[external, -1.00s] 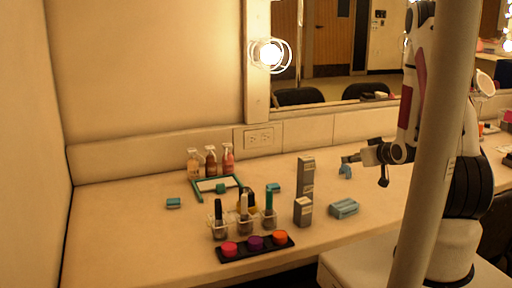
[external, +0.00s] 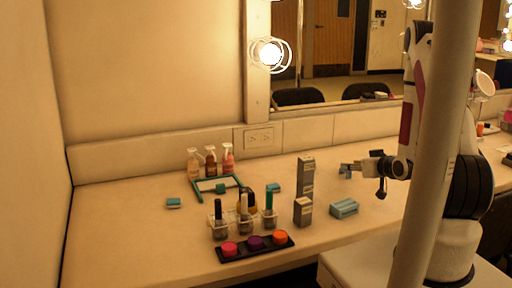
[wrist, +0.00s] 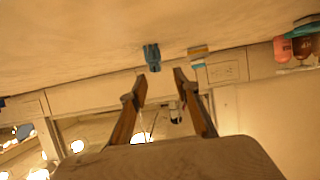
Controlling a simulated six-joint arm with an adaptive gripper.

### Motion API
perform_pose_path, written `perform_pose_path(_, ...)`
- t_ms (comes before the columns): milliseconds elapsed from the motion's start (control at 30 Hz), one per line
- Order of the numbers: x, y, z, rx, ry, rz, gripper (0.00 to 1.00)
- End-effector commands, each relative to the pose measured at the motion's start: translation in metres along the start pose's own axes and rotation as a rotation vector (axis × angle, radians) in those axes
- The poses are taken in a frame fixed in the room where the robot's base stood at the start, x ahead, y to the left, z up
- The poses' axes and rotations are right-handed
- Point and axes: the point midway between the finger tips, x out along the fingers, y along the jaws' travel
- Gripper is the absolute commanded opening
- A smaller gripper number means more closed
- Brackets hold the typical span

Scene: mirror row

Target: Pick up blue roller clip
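The blue roller clip (external: 345,174) stands on the counter to the right of the tall grey box, partly covered by my gripper in the external view. My gripper (external: 347,168) is low over the counter at the clip. In the wrist view, my gripper (wrist: 160,80) has its two fingers apart with nothing held between them. The blue clip (wrist: 152,58) shows just beyond the fingertips, roughly in line with the gap between them. I cannot tell whether a finger touches it.
A tall grey box (external: 306,176), a short grey box (external: 303,211) and a teal pack (external: 344,208) stand nearby. Bottles in a rack, a tray of colour pots (external: 256,246) and other small teal items lie further left. The wall and mirror (external: 340,50) are behind.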

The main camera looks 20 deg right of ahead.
Motion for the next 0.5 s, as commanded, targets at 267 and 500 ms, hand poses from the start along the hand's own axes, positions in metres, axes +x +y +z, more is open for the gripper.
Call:
perform_pose_path(267,0.015,0.000,0.000,0.001,0.000,0.001,0.31)
perform_pose_path(500,0.015,0.000,0.000,0.001,0.000,0.001,0.31)
